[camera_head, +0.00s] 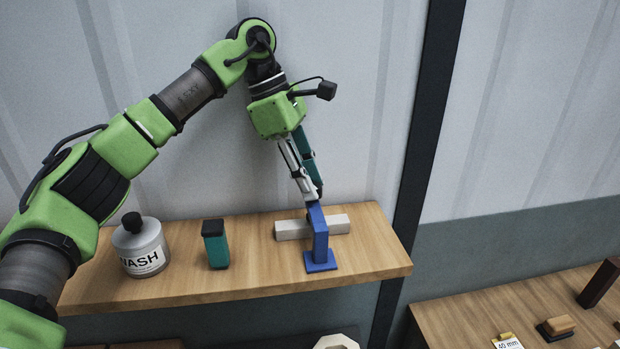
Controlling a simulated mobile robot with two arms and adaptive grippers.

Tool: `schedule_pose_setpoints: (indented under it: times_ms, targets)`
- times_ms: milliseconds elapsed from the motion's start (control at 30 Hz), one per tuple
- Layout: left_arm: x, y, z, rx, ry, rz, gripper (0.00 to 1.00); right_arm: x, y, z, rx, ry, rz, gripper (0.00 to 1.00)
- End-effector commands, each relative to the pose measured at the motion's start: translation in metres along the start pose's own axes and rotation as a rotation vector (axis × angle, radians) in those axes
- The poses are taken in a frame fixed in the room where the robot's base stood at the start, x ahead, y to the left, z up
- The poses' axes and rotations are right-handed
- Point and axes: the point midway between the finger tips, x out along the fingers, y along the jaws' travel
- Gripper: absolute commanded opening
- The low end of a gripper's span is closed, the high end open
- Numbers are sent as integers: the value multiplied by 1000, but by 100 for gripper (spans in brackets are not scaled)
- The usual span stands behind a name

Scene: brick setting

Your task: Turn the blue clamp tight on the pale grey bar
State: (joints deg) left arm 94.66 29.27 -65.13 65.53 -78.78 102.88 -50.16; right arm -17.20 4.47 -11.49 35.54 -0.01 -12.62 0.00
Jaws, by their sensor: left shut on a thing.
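The blue clamp (320,243) stands upright on the wooden shelf, with its flat foot towards the front edge. The pale grey bar (291,230) lies behind the clamp's upright and shows on both sides of it. My left gripper (312,196) reaches down from above and is shut on the top of the clamp. The fingertips hide part of the clamp's top, so I cannot tell how tight it sits on the bar. My right gripper is not in view.
A bottle marked WASH (142,246) and a teal and black block (216,244) stand on the shelf (269,275) to the left. A dark post (425,130) rises at the right. A lower wooden surface (480,308) holds small items.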

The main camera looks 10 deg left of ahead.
Motion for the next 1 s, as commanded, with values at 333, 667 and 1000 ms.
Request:
schedule_pose_setpoints:
  times_ms: [333, 667, 1000]
  targets:
    - [-2, 1, 1, -1, -2, 6, 42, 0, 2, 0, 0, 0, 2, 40]
    - [-16, 1, 7, 1, -2, 6, 42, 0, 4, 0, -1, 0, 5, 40]
    - [-76, 1, 32, -1, -3, 7, 42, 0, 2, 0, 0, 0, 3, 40]
